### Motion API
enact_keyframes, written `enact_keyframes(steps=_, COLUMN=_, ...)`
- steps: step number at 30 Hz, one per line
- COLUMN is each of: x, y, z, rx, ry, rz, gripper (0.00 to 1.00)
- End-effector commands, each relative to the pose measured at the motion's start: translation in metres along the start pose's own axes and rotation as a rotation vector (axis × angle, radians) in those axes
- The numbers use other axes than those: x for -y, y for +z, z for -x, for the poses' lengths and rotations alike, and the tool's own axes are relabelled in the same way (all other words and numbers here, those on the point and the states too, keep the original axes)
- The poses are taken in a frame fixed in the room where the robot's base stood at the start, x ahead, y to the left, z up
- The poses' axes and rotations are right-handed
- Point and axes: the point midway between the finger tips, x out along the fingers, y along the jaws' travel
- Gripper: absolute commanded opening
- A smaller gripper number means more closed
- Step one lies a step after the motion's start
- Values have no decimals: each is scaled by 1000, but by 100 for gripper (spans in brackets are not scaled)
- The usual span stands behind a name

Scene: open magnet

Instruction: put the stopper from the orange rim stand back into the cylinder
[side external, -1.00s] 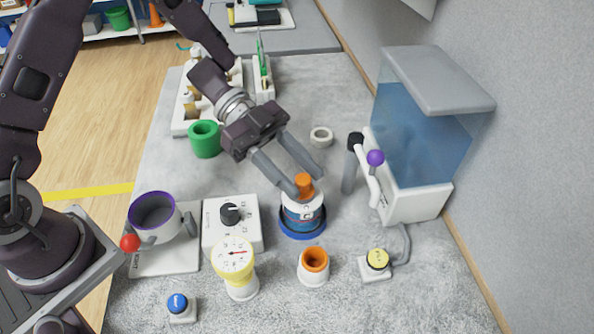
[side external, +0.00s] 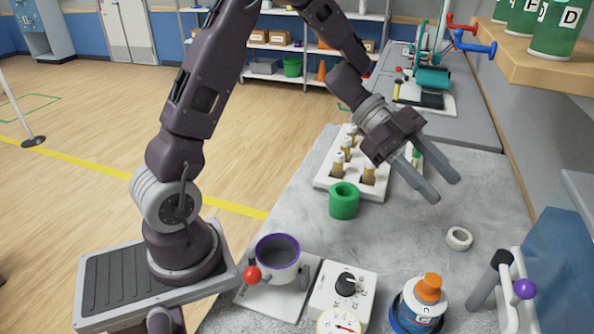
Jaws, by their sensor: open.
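The orange stopper (side external: 429,287) stands in the top of the white cylinder with a blue label (side external: 419,308), at the bottom right of the picture. How deep it sits cannot be told. A blue ring shows around the cylinder's foot, partly cut off by the lower edge. My gripper (side external: 445,190) is open and empty, up above the table and well clear of the stopper. The orange rim stand is outside the present view.
A purple-rimmed pot (side external: 278,258), a knob box (side external: 343,291) and a gauge (side external: 339,322) stand left of the cylinder. A green cup (side external: 344,201), a bottle rack (side external: 349,183) and a white ring (side external: 459,239) lie farther back. A purple-knobbed lever (side external: 525,289) stands at right.

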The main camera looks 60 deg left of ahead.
Motion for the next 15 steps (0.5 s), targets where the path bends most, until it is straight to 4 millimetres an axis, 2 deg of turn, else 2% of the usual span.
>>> enact_keyframes(steps=1, x=31, y=-23, z=10, rx=71, ry=-201, rz=-37, gripper=41)
enact_keyframes(steps=2, x=50, y=-34, z=22, rx=127, ry=-345, rz=-39, gripper=41)
enact_keyframes(steps=3, x=70, y=-48, z=47, rx=204, ry=-535, rz=-19, gripper=41)
enact_keyframes(steps=5, x=79, y=-60, z=96, rx=323, ry=-794, rz=66, gripper=41)
enact_keyframes(steps=6, x=67, y=-62, z=130, rx=401, ry=-938, rz=164, gripper=41)
enact_keyframes(steps=8, x=23, y=-56, z=174, rx=507, ry=-1085, rz=370, gripper=41)
enact_keyframes(steps=9, x=-18, y=-49, z=190, rx=563, ry=-1122, rz=527, gripper=41)
enact_keyframes(steps=10, x=-52, y=-43, z=195, rx=597, ry=-1119, rz=644, gripper=41)
enact_keyframes(steps=12, x=-119, y=-35, z=191, rx=641, ry=-1051, rz=859, gripper=41)
enact_keyframes(steps=15, x=-184, y=-35, z=177, rx=662, ry=-921, rz=1037, gripper=41)
